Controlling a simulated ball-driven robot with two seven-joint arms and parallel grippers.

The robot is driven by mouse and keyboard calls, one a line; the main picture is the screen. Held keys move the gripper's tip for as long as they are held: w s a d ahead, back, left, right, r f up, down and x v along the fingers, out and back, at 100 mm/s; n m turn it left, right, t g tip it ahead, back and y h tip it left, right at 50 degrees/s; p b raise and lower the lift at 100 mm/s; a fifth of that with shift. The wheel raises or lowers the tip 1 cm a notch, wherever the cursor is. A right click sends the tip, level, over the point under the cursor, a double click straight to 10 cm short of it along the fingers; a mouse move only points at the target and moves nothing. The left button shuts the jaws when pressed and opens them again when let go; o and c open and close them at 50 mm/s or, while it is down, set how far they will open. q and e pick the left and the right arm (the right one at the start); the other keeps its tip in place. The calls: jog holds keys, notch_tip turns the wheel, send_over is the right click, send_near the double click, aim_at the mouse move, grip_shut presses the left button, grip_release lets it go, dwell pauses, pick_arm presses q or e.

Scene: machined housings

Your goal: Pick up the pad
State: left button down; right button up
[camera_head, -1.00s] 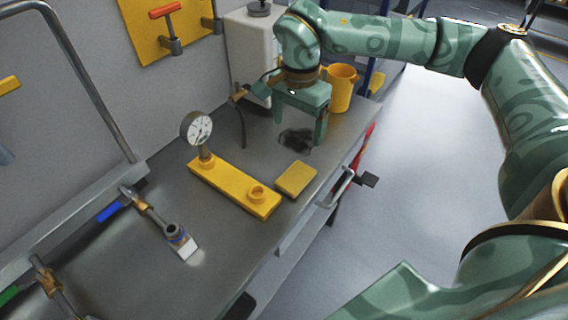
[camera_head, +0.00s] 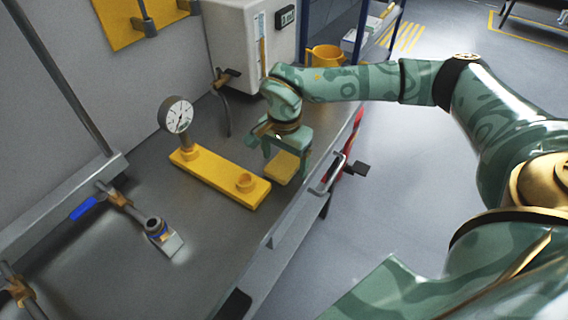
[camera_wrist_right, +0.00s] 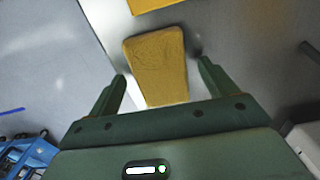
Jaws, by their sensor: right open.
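The yellow pad (camera_head: 283,168) lies flat on the grey bench top, close to its front edge and beside the yellow gauge base. My right gripper (camera_head: 283,165) is above the pad, pointing down, with its fingers apart. In the right wrist view the pad (camera_wrist_right: 157,66) sits ahead of and between the two open fingertips of my gripper (camera_wrist_right: 160,68), nearer the left one in part, and nothing is held. Whether the fingers reach down to the pad's height is hard to tell. My left gripper is not in view.
A yellow base (camera_head: 220,178) with a dial gauge (camera_head: 176,115) stands left of the pad. A drawer handle (camera_head: 328,176) juts from the bench front.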

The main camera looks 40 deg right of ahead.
aim_at(285, 163)
jog(key=shift+f, duration=0.15)
jog(key=c, duration=1.1)
jog(key=shift+r+p, duration=0.3)
jog(key=shift+r, duration=0.3)
notch_tip(285, 163, up, 3)
jog(key=shift+p, duration=0.7)
jog(key=s+r+p, duration=0.1)
jog(key=s+r, duration=0.2)
jog(key=s, duration=0.1)
jog(key=s+r+p, duration=0.1)
jog(key=s+r, duration=0.2)
jog(key=s, duration=0.2)
jog(key=s+a+r+p, duration=0.1)
jog(key=s+r+p, duration=0.1)
jog(key=s, duration=0.3)
jog(key=shift+r, duration=0.45)
jog(key=shift+o, duration=0.5)
